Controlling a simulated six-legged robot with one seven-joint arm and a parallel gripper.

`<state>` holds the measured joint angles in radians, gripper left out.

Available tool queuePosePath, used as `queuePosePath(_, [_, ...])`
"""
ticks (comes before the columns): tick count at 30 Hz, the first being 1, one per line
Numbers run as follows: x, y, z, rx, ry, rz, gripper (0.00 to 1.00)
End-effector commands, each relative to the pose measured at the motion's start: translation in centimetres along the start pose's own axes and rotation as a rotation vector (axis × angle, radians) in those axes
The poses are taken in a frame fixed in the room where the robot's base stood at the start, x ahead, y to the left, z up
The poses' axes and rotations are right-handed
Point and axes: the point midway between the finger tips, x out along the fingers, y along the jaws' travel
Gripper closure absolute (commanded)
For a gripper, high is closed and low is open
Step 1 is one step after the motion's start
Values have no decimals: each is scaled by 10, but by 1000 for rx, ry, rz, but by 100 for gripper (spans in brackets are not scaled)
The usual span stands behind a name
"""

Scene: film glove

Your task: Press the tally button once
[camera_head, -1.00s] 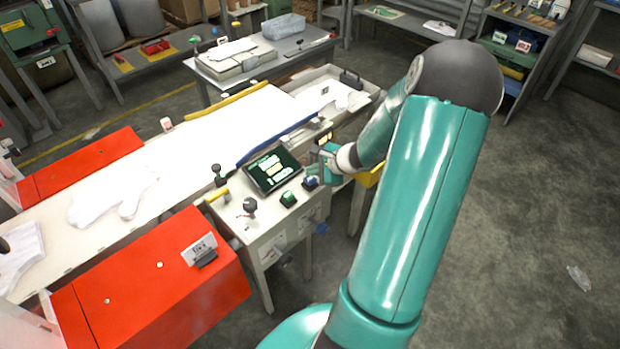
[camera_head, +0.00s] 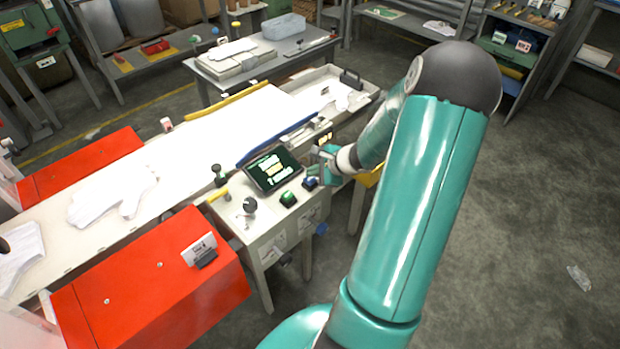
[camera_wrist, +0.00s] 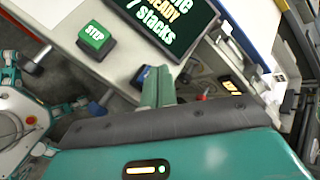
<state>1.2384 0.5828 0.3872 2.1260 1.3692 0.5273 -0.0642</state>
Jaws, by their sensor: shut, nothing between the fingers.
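A blue button (camera_head: 311,183) sits on the white console's front right corner, beside the green button; its label is not readable, so I cannot confirm it is the tally button. It also shows in the wrist view (camera_wrist: 140,77), partly hidden behind my fingers. My gripper (camera_head: 317,172) is shut and empty, its tips at or just above the blue button; I cannot tell whether they touch. In the wrist view my gripper (camera_wrist: 157,72) points toward the console. The green button (camera_wrist: 95,37) reads "STEP". The dark screen (camera_wrist: 158,22) shows "READY" and "7 stacks".
A small amber display (camera_head: 325,137) stands behind my gripper. White gloves (camera_head: 112,190) lie on the belt between red housings (camera_head: 150,285). The floor at right is largely clear.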

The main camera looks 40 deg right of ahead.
Motion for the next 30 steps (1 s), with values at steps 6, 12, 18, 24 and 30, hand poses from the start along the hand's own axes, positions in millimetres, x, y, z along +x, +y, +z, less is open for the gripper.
queuePosePath(6, [3,2,-2,-1,0,1,100])
queuePosePath(12, [3,2,-2,-1,0,1,100])
queuePosePath(18, [4,3,-3,0,0,1,100])
queuePosePath(24, [6,4,-4,0,0,0,100])
queuePosePath(30, [7,5,-5,-1,0,0,100])
